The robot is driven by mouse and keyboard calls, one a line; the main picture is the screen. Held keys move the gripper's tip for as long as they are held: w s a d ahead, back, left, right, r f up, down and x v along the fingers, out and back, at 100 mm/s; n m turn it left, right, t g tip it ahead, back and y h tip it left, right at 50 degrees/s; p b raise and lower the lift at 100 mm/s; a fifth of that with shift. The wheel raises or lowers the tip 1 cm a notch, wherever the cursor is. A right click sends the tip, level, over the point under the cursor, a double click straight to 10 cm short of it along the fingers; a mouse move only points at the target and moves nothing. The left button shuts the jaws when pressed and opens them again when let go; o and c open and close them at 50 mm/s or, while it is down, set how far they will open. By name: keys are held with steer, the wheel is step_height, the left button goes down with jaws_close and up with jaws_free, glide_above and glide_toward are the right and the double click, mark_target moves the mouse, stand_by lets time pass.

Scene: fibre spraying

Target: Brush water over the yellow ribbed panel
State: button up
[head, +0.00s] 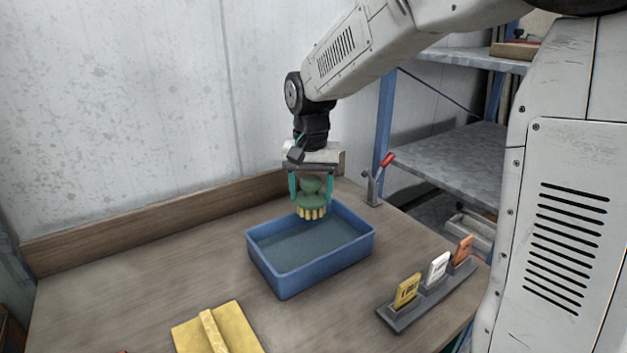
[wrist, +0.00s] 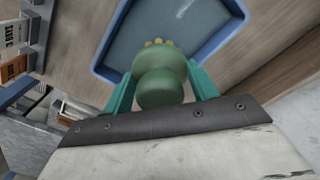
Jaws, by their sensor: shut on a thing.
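My gripper (head: 311,193) has teal fingers and is shut on a green brush (head: 313,199) with pale yellow bristles pointing down. The brush is over the far part of a blue tray (head: 262,270) that holds grey-blue water (head: 305,240). I cannot tell whether the bristles touch the water. In the wrist view the brush's rounded green knob (wrist: 160,85) sits between the two fingers, with the tray (wrist: 108,72) beyond. The yellow panel (head: 238,326) with a raised, lighter rib lies flat at the table's front, partly cut off by the frame's lower edge.
A grey holder (head: 397,318) with yellow, white and orange cards stands right of the tray. A red-handled lever clamp (head: 374,185) stands behind the tray's right side. Metal shelves (head: 455,155) stand beyond the table's right edge. The wooden table (head: 120,265) is clear on the left.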

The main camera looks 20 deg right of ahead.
steer(key=shift+f, duration=5.7)
steer(key=shift+r, duration=6.1)
steer(key=shift+s, duration=0.1)
